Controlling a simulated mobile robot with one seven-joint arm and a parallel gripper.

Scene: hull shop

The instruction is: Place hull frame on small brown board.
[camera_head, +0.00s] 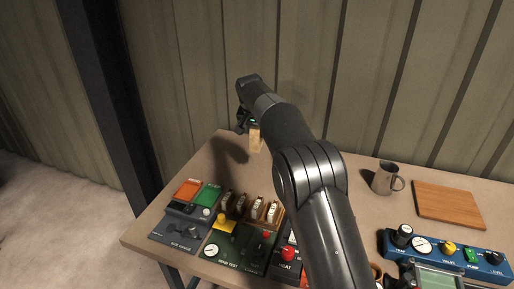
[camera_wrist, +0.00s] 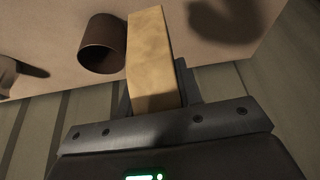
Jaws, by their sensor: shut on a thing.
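The hull frame (camera_head: 255,140) is a pale, straight-edged wooden piece. My gripper (camera_head: 249,122) is shut on it and holds it above the back left part of the table. The small brown board (camera_head: 447,205) lies flat and bare at the right of the table, well apart from my gripper. I cannot make out the board for sure in the wrist view.
Control panels (camera_head: 240,235) line the front left, and a blue panel (camera_head: 450,252) sits before the board. A slatted wall (camera_head: 330,80) stands behind the table.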

